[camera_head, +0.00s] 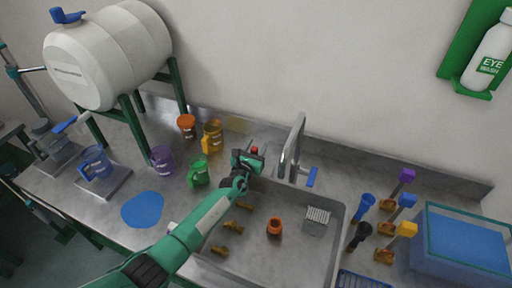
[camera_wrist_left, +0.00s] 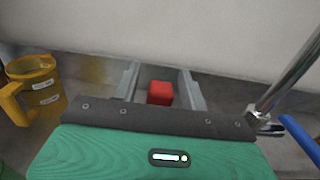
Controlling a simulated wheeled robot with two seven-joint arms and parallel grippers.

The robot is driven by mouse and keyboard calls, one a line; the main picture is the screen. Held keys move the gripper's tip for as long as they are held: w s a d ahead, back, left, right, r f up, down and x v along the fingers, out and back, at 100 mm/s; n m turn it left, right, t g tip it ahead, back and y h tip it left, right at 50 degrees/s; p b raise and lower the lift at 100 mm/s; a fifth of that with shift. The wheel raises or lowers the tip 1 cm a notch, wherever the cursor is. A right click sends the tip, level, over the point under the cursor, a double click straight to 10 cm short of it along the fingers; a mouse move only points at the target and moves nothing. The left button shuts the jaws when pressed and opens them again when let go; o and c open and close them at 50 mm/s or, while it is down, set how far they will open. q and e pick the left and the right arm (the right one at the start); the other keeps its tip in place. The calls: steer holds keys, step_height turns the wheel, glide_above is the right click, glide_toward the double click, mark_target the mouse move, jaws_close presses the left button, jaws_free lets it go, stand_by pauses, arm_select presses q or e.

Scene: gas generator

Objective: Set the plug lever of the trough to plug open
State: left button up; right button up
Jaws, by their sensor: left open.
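The trough (camera_head: 292,258) is a grey metal basin sunk in the bench. A small red block (camera_wrist_left: 160,93), which looks like the knob of the plug lever, stands behind the trough's back edge. Only a bit of the red knob shows in the head view (camera_head: 255,149), just past my gripper. My left gripper (camera_head: 250,156) is over the back left corner of the trough. In the left wrist view its two grey fingers (camera_wrist_left: 164,85) are apart, with the red knob showing between them. I cannot tell whether they touch it. The lever's base is hidden. My right gripper is not in view.
A tap (camera_head: 293,145) with a blue handle (camera_head: 312,177) stands right of the gripper. An orange jug (camera_head: 213,135), a green jug (camera_head: 199,173) and a purple jug (camera_head: 162,159) stand to the left. An orange part (camera_head: 275,226) sits in the trough. The wall is close behind.

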arm_select(q)
steer(key=shift+c, duration=0.4)
jaws_close()
steer(key=shift+d, duration=0.15)
steer(key=d+m, duration=0.1)
steer(key=s+d+m, duration=0.1)
steer(key=m, duration=0.1)
steer(key=shift+f+m, duration=0.2)
steer(key=shift+m, duration=0.1)
steer(key=shift+s+d+f+m, duration=0.25)
steer(key=shift+d+m, duration=0.25)
steer(key=shift+m, duration=0.4)
steer(key=shift+s+d+f+m, duration=0.15)
steer(key=shift+d+f+m, duration=0.25)
steer(key=shift+m, duration=0.5)
steer(key=shift+r, duration=0.1)
steer(key=shift+o, duration=0.4)
jaws_free()
